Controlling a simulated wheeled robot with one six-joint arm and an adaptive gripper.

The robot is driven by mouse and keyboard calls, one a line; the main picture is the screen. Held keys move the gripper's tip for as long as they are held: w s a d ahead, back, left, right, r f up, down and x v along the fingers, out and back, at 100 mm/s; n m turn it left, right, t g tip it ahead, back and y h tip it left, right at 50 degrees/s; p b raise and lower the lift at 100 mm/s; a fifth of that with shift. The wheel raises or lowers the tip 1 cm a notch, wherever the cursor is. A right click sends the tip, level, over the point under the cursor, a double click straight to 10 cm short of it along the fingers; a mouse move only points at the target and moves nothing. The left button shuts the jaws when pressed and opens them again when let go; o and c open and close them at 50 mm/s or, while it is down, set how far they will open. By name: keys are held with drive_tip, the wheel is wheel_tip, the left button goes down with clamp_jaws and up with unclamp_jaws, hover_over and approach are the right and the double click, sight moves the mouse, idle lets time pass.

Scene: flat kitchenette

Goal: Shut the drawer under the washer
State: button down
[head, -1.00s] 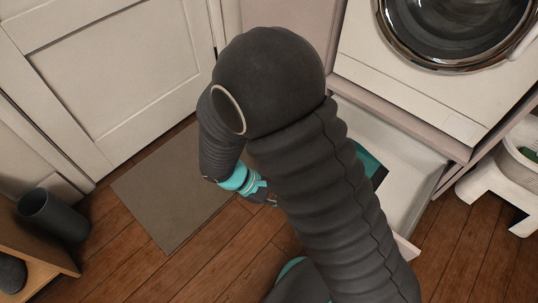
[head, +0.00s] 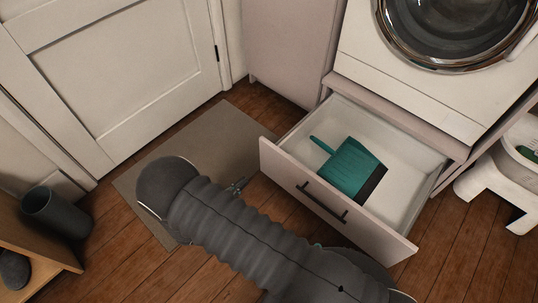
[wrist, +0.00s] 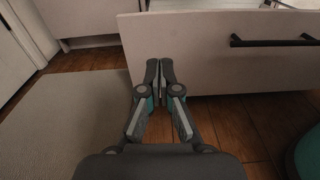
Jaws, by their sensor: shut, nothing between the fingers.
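The drawer (head: 310,188) under the washer (head: 440,60) stands pulled out, with a pale front and a dark bar handle (head: 322,201). A teal dustpan-like item (head: 349,168) lies inside it. In the wrist view the drawer front (wrist: 205,62) fills the upper right, with its handle (wrist: 270,41) at the right. My gripper (wrist: 160,68) is shut and empty, its fingertips in front of the lower left part of the drawer front. Whether they touch it I cannot tell. In the head view only a bit of my gripper (head: 238,185) shows beyond my arm, near the drawer's left corner.
A grey-brown mat (head: 215,140) lies before the white door (head: 120,70). A white stool (head: 510,180) with a basket stands right of the drawer. Wood floor is clear between.

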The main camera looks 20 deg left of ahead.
approach(274, 150)
drive_tip(key=x, duration=0.7)
drive_tip(key=shift+d+p, duration=0.15)
drive_tip(key=shift+p, duration=0.25)
